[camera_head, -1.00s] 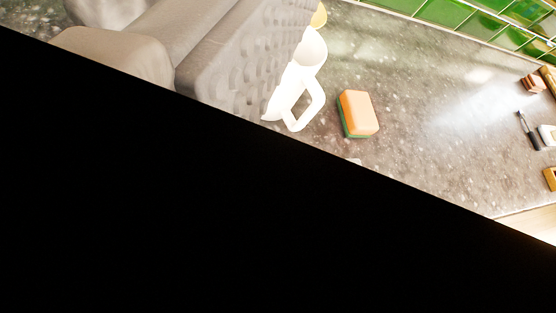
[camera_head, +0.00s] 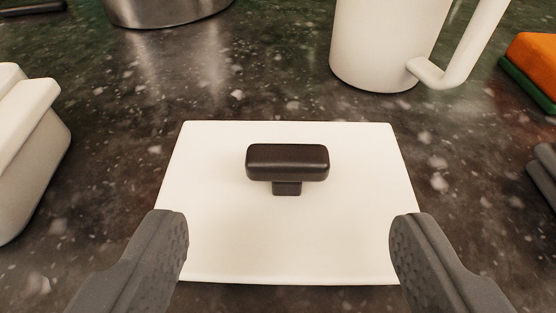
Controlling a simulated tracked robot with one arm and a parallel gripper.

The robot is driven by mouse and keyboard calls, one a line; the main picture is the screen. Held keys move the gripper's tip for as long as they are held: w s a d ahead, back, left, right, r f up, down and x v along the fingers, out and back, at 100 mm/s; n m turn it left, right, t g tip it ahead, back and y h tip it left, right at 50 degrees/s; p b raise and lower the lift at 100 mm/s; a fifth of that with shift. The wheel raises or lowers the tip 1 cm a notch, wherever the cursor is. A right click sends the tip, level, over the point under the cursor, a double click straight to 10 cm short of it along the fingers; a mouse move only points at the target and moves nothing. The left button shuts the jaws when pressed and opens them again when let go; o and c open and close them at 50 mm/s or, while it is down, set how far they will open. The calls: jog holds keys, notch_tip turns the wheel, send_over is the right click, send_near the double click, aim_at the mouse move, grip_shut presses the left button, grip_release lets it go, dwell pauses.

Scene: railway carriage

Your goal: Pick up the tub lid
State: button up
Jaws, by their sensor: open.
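The tub lid (camera_head: 285,235) is a flat white rectangle with a dark T-shaped handle (camera_head: 287,162) standing up from its middle. It lies on the dark speckled counter in the centre of the view. My gripper (camera_head: 288,240) is open, with one grey ridged finger at the lower left and the other at the lower right. The fingers overlap the lid's near left and right edges in the picture. The handle appears between them and farther ahead, with nothing held.
A white mug (camera_head: 385,45) stands behind the lid to the right. An orange and green sponge (camera_head: 535,65) is at the far right edge. A pale tub-like container (camera_head: 30,150) stands at left. A metal vessel (camera_head: 165,8) is at the back. Bare counter surrounds the lid.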

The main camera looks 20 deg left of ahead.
aim_at(286, 169)
jog(key=shift+b+x, duration=1.05)
jog(key=shift+x, duration=2.25)
jog(key=c, duration=1.1)
